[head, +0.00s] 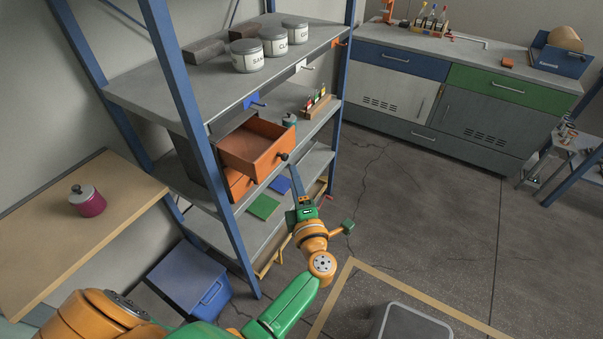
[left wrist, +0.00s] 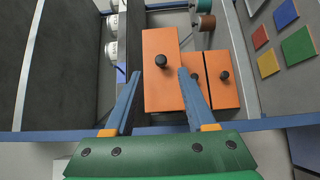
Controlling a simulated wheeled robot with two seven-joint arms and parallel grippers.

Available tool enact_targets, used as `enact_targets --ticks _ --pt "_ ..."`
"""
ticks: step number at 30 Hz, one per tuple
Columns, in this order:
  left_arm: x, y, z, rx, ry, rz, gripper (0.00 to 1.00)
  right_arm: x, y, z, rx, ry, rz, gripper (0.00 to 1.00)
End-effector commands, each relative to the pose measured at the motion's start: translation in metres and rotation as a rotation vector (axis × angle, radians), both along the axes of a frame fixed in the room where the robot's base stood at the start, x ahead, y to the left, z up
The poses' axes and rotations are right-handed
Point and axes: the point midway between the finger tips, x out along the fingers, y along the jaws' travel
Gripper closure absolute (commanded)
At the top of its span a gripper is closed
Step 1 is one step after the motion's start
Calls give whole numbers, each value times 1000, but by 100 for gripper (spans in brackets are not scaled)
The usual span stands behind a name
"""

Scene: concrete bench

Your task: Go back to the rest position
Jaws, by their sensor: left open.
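My left gripper (head: 293,170) is at the front of the blue-framed shelf unit, just below and right of an open orange drawer (head: 262,148). In the left wrist view the blue fingers of the left gripper (left wrist: 160,74) are spread wide with nothing between them. The drawer's front (left wrist: 160,90) shows past the fingers, and its dark knob (left wrist: 161,61) appears between and beyond the tips, apart from them. The drawer is pulled out and looks empty. My right gripper is not in view.
The shelf's blue post (head: 222,185) stands left of my arm. Labelled jars (head: 273,42) are on the top shelf. A blue bin (head: 190,280) is on the floor. A wooden table (head: 125,210) holds a red pot (head: 87,202). The floor to the right is open.

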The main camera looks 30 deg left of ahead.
Motion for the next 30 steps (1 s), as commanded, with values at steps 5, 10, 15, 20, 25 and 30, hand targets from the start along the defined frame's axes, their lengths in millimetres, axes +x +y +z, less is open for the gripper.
enact_targets --ticks 5,10,15,20,25,30 --pt "1 -4 -7 49 30 -35 44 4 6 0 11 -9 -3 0" --pt "-15 -64 -113 520 407 -499 44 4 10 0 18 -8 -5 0" --pt "-116 -98 -260 844 877 -1020 44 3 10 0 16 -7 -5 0" --pt "-251 -79 -348 994 1275 -1430 44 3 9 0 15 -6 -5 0" --pt "-353 -46 -378 1058 1546 -1700 44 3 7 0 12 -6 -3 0" --pt "-381 -35 -382 1071 1624 -1777 44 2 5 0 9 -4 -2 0"
